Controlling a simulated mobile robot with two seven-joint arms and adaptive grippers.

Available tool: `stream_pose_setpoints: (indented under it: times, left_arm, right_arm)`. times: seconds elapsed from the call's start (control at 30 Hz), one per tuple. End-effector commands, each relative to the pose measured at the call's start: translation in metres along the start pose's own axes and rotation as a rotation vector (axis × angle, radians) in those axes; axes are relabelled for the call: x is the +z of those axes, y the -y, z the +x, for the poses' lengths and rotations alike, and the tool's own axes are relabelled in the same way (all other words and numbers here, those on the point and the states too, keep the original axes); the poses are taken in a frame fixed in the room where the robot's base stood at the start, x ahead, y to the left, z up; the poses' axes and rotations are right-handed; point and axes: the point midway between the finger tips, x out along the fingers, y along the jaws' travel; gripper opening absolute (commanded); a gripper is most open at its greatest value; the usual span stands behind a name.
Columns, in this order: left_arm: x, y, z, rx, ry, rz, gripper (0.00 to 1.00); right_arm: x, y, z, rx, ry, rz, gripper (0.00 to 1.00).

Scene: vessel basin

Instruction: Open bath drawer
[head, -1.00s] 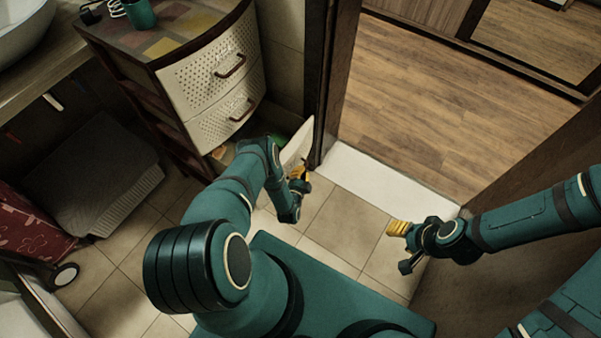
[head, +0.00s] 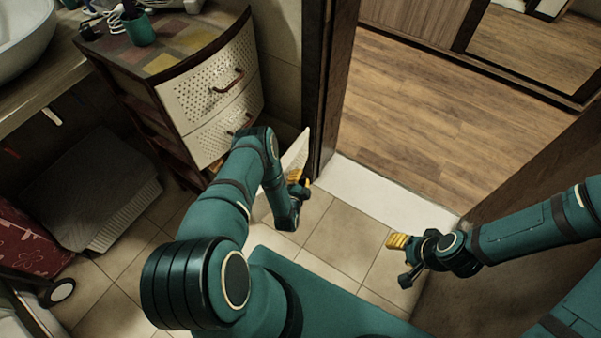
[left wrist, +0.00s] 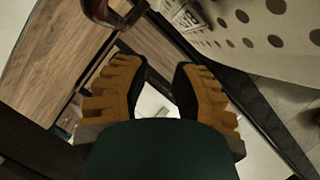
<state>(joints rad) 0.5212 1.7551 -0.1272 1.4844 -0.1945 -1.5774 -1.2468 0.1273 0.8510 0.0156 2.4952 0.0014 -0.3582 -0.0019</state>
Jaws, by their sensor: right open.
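The drawer unit stands at upper left in the head view, with white perforated fronts. Its upper drawer (head: 207,85) and the drawer below it (head: 217,130) look closed, with dark curved handles. A lower white front (head: 297,150) stands out from the unit, beside the door frame, partly hidden by my left arm. My left gripper (head: 301,186) is close to this front. In the left wrist view its orange fingers (left wrist: 160,88) are apart with nothing between them. A dark handle (left wrist: 118,10) and a perforated panel (left wrist: 255,40) lie beyond them. My right gripper (head: 398,241) is open and empty.
A green cup (head: 138,27) and cables (head: 105,20) are on top of the unit. A grey hamper (head: 95,190) and a red patterned box (head: 30,235) stand at left. The door frame (head: 325,90) is close behind my left gripper. Floor tiles (head: 340,235) between my grippers are clear.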

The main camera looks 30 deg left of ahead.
Motion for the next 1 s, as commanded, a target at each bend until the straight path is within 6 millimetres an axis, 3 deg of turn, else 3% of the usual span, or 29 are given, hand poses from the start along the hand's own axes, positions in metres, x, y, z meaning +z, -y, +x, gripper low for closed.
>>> stream_pose_setpoints:
  times: [0.33, 1.0]
  left_arm:
    - [-0.020, 0.032, -0.009, 0.003, 0.001, 0.000, 0.25]
    - [-0.022, 0.034, -0.009, 0.008, 0.003, -0.005, 0.25]
  right_arm:
    - [0.000, 0.000, 0.000, 0.000, 0.000, 0.000, 0.47]
    - [0.000, 0.000, 0.000, 0.000, 0.000, 0.000, 0.47]
